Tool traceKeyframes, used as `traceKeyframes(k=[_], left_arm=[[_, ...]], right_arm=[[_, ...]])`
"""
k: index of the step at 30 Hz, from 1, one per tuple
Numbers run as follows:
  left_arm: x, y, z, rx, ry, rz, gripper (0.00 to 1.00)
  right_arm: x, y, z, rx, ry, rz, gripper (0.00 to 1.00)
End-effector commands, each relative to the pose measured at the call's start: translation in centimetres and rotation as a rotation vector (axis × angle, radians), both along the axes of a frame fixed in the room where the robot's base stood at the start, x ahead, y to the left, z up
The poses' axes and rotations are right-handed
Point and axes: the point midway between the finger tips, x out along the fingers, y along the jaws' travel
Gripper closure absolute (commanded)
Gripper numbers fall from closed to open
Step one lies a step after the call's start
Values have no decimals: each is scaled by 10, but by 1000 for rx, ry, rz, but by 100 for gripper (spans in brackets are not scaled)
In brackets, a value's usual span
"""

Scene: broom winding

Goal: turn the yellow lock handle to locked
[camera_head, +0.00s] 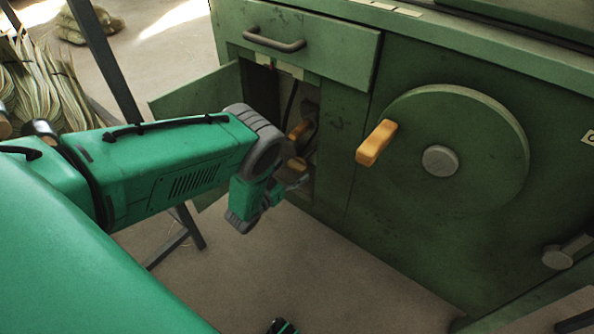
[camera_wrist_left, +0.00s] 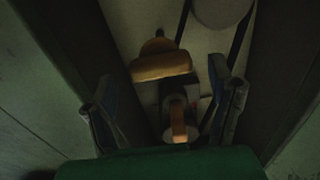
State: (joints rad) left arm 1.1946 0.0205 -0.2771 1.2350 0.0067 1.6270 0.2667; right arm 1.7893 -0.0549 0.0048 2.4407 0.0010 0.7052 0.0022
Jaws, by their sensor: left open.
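Two yellow-orange handles show inside the open cabinet: an upper handle (camera_head: 300,130) and a lower handle (camera_head: 296,163). In the left wrist view the upper handle (camera_wrist_left: 160,67) lies crosswise, and the lower handle (camera_wrist_left: 179,124) points roughly up and down the picture. I cannot tell for certain which one is the lock handle. My left gripper (camera_head: 298,184) is at the cabinet opening, close to the lower handle. Its fingers are apart on either side of the lower handle in the left wrist view, with no visible grip on it. The right gripper does not show clearly.
The green machine (camera_head: 400,60) has a wheel (camera_head: 490,140) with an orange crank knob (camera_head: 376,142). A drawer (camera_head: 300,42) is above the opening, and an open door (camera_head: 195,98) is on its left. Broom straw (camera_head: 45,85) lies at left. Floor in front is clear.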

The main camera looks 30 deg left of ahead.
Motion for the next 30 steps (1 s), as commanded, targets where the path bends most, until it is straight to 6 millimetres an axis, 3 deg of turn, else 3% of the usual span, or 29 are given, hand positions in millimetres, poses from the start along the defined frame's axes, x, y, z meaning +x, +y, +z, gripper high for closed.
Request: traceKeyframes(k=[6,16,17,18,21,30], left_arm=[[23,-2,-1,1,-1,0,24],[26,-2,1,0,0,1,24],[26,-2,1,0,0,1,31],[26,-2,1,0,0,1,45],[26,-2,1,0,0,1,75],[25,-1,0,-20,2,1,75]], right_arm=[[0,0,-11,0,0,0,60],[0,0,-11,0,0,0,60],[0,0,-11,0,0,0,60],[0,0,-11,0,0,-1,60],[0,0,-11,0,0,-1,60],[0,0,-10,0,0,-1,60]])
